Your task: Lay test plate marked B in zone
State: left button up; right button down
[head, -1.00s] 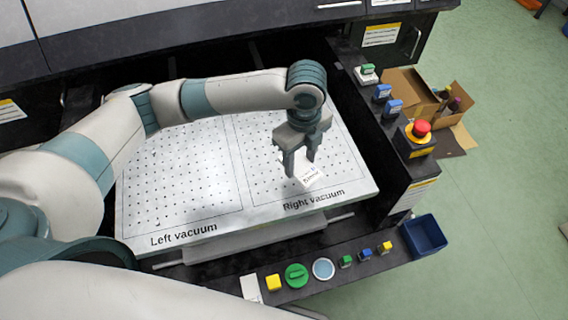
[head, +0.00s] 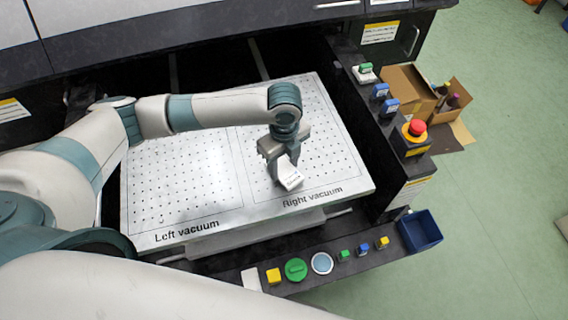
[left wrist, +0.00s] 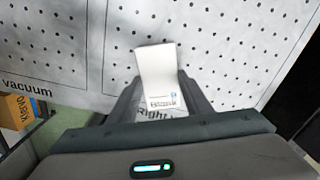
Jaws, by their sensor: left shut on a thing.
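My left gripper (head: 284,168) is shut on a small white test plate (head: 290,179), over the front part of the right vacuum zone (head: 318,135). In the left wrist view the plate (left wrist: 157,78) stands between the fingers, tilted, with a small printed label at its near end. I cannot tell whether the plate touches the perforated board. The left vacuum zone (head: 185,175) is bare where it shows. My right gripper is not in view.
A blue bin (head: 421,233) is at the right end. A red emergency button (head: 416,128) and a cardboard box (head: 408,92) are right of the board.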

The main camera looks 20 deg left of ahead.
aim_at(284, 169)
pick_arm(q)
jog(key=shift+f, duration=0.5)
jog(key=shift+f, duration=0.15)
jog(key=o, duration=1.1)
notch_tip(284, 169, up, 12)
jog(key=b, duration=0.3)
jog(key=shift+r+b, duration=0.2)
jog(key=shift+b, duration=0.2)
